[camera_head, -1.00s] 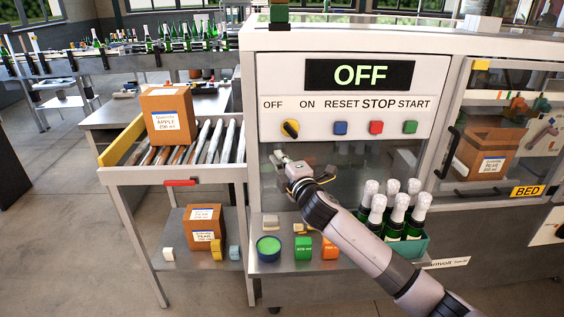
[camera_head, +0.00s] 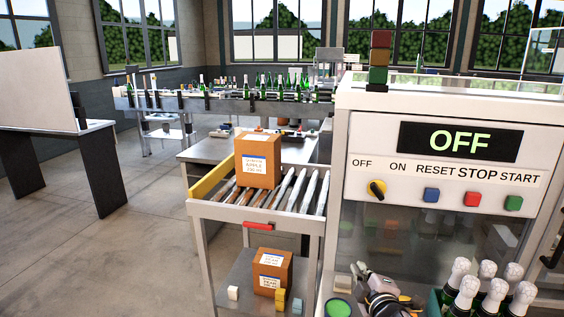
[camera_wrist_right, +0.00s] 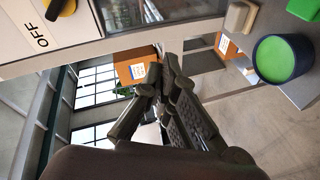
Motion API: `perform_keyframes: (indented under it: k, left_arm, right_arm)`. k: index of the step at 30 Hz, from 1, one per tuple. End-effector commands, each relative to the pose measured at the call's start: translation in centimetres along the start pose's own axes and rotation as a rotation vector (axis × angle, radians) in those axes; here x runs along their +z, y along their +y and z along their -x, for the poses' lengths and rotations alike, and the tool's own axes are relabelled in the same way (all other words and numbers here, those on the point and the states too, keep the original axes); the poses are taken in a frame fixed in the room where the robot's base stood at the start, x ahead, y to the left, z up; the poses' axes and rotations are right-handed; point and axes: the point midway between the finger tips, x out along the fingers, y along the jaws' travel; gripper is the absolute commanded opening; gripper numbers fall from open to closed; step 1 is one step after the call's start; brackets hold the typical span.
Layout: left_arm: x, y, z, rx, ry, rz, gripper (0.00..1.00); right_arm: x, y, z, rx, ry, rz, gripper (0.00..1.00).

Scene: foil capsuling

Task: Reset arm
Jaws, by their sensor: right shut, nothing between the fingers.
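My right gripper (camera_head: 362,270) is at the bottom of the head view, in front of the machine's lower front, below the yellow and black knob (camera_head: 377,189). In the right wrist view its dark fingers (camera_wrist_right: 168,62) are closed together with nothing between them. The forearm behind it is mostly cut off by the frame's bottom edge. My left gripper is not in view. The machine's display (camera_head: 460,142) reads OFF. Blue (camera_head: 431,195), red (camera_head: 472,199) and green (camera_head: 513,203) buttons sit right of the knob.
Several foil-topped bottles (camera_head: 465,286) stand right of the gripper. A green-topped round tub (camera_head: 338,308) is close on its left. A cardboard box (camera_head: 258,158) rests on the roller conveyor (camera_head: 306,190), with another box (camera_head: 271,271) on the shelf below. Open floor lies left.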

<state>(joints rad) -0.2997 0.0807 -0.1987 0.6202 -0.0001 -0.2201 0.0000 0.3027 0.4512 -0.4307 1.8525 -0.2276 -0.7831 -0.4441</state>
Motion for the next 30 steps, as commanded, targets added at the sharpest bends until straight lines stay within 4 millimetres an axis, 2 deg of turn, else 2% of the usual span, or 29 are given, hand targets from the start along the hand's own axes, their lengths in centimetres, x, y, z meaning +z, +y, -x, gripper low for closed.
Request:
perform_keyframes:
  k: [1,3,5,6,9,12,16,26,30]
  left_arm:
    - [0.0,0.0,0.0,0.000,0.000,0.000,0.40]
    - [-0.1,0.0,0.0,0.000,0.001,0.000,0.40]
    - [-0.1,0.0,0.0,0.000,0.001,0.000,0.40]
    - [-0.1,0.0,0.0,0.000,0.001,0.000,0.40]
    - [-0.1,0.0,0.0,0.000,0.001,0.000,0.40]
    - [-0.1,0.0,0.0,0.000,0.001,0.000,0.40]
    - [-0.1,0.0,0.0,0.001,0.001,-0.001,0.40]
    - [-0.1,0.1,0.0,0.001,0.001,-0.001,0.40]
    - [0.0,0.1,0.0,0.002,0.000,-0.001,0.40]
  right_arm:
    - [0.8,-3.8,2.3,-0.082,-0.045,-0.106,0.00]
    - [1.9,-8.0,5.5,-0.182,-0.120,-0.247,0.00]
    - [3.0,-11.2,8.6,-0.265,-0.193,-0.361,0.00]
    - [3.7,-13.2,10.7,-0.317,-0.246,-0.433,0.00]
    - [5.0,-16.9,15.7,-0.423,-0.367,-0.579,0.00]
    - [6.0,-19.3,19.7,-0.498,-0.467,-0.680,0.00]
    - [6.9,-21.4,24.0,-0.569,-0.575,-0.776,0.00]
    - [8.1,-24.2,33.4,-0.694,-0.814,-0.947,0.00]
    - [8.9,-26.8,32.0,-0.704,-0.829,-0.945,0.00]
